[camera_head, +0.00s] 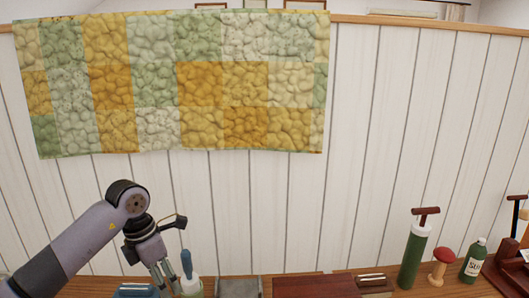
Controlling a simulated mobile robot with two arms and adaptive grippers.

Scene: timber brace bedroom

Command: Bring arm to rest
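My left arm comes in from the lower left. Its gripper (168,284) points down over the wooden surface, beside a pale bottle-like item with a blue top (187,270). The fingers look apart, with nothing visible held between them. The fingertips overlap the items behind them in the picture, so I cannot tell whether they touch anything. My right arm and gripper are not in view.
A wooden surface (448,290) runs along the bottom. It carries a blue item (136,291), a grey block (238,288), a dark red box (315,287), a green pump-like cylinder (413,255), a red-topped spool (440,266) and a green bottle (474,261). A quilt (175,80) hangs on the white panelled wall (400,130).

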